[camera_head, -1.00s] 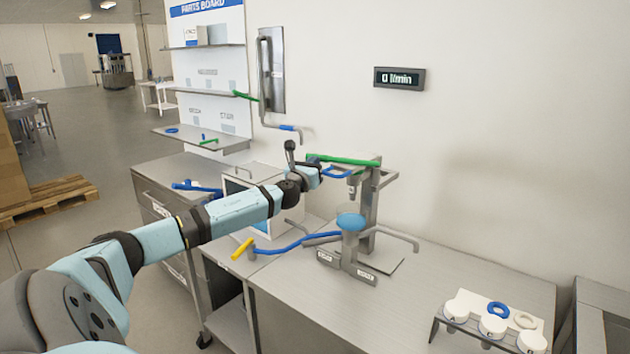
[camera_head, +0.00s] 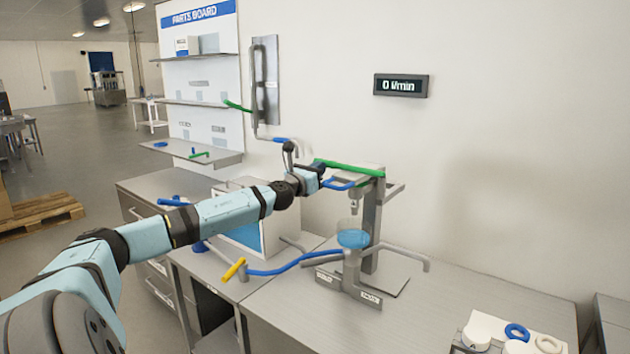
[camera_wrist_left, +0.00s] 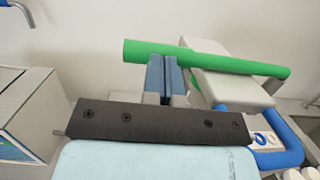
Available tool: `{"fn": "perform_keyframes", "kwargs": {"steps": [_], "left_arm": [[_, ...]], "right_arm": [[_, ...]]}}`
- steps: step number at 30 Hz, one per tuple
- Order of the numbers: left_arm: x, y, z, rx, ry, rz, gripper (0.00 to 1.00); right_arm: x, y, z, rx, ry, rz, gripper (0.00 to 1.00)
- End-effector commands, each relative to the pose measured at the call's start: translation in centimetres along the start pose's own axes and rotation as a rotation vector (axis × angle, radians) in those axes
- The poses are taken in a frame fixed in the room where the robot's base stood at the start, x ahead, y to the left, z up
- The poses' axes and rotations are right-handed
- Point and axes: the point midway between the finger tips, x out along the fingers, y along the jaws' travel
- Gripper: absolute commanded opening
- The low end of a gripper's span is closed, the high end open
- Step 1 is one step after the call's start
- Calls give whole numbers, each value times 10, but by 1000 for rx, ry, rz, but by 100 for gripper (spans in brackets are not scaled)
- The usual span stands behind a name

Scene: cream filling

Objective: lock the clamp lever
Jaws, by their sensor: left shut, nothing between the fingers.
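A green lever bar (camera_head: 345,168), which looks like the clamp lever, sits at the top of the grey filling stand (camera_head: 371,225). In the left wrist view the green bar (camera_wrist_left: 205,58) runs across a light grey block (camera_wrist_left: 225,82). My left gripper (camera_head: 319,172) is beside the bar's left end. Its blue fingers (camera_wrist_left: 165,75) are pressed together with nothing between them, and their tips reach the bar's near side. I cannot tell if they touch it. A blue looped handle (camera_head: 338,184) is just below the bar. My right gripper is out of view.
A cup of blue liquid (camera_head: 353,236) stands under the stand's nozzle. A blue hose with a yellow-handled valve (camera_head: 234,270) lies in front. A grey pipe (camera_head: 410,248) extends right. A wall display (camera_head: 400,85) reads 0.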

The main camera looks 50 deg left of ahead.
Motion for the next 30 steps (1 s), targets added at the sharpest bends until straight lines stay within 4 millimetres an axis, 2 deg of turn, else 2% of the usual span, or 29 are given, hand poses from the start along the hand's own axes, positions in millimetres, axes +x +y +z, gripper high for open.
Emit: {"fn": "perform_keyframes", "kwargs": {"steps": [23,30], "left_arm": [[1,2,3,1,-5,4,0],[1,4,-2,0,-4,0,0]], "right_arm": [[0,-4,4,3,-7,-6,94],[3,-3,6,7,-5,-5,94]]}}
